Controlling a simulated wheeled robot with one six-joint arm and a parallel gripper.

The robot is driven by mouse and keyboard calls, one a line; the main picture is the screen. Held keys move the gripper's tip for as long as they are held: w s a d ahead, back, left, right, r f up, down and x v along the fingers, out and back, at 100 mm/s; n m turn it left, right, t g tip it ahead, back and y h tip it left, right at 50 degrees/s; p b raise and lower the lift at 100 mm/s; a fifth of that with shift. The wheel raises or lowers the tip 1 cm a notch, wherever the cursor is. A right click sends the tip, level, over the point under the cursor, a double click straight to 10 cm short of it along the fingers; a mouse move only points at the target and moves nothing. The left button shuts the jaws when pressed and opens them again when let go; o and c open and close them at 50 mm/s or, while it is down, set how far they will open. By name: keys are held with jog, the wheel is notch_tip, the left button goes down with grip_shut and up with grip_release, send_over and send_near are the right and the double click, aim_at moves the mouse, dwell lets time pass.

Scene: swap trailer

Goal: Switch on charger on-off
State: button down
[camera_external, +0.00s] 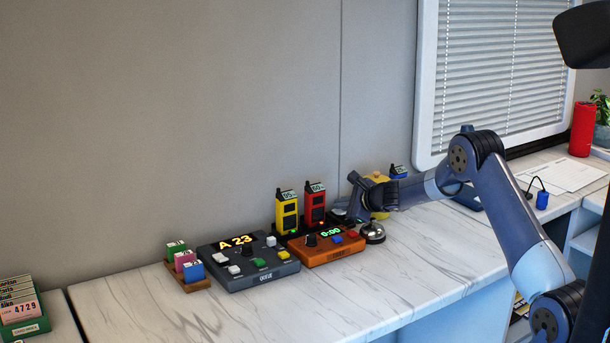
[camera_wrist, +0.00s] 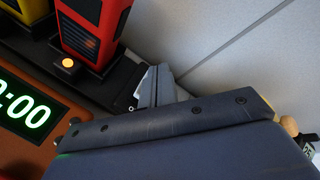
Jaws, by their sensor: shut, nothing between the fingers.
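The black charger (camera_wrist: 122,78) holds a yellow radio (camera_external: 287,212) and a red radio (camera_external: 315,203) upright, against the wall. My gripper (camera_external: 346,216) is shut and empty at the charger's right end. In the wrist view its fingertips (camera_wrist: 155,84) are over that end, beside a small white round mark. The on-off switch itself is hidden or too small to tell, and I cannot tell whether the fingers touch it.
An orange timer box (camera_external: 333,253) stands in front of the charger, with a silver bell (camera_external: 373,233) to its right. A dark queue console (camera_external: 247,262) and a card holder (camera_external: 190,285) stand left. A yellow object (camera_external: 380,182) is behind my gripper.

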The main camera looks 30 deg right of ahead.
jog(key=shift+s+r, duration=0.25)
jog(key=shift+r, duration=0.5)
jog(key=shift+s+r+p, duration=0.3)
jog(key=shift+r, duration=0.5)
jog(key=shift+s+r+p, duration=0.3)
jog(key=shift+r, duration=0.45)
jog(key=shift+s+r+p, duration=0.3)
jog(key=shift+r, duration=0.5)
jog(key=shift+w+f+b, duration=0.2)
jog(key=shift+f+b, duration=0.05)
jog(key=shift+f, duration=0.35)
jog(key=shift+w+f+b, duration=0.2)
jog(key=shift+f+b, duration=0.05)
jog(key=shift+f, duration=0.3)
jog(key=shift+r+p, duration=0.65)
jog(key=shift+p, duration=0.2)
jog(key=r+p, duration=0.1)
jog(key=s+r+p, duration=0.1)
jog(key=r, duration=0.1)
jog(key=s+r+p, duration=0.1)
jog(key=shift+r, duration=0.35)
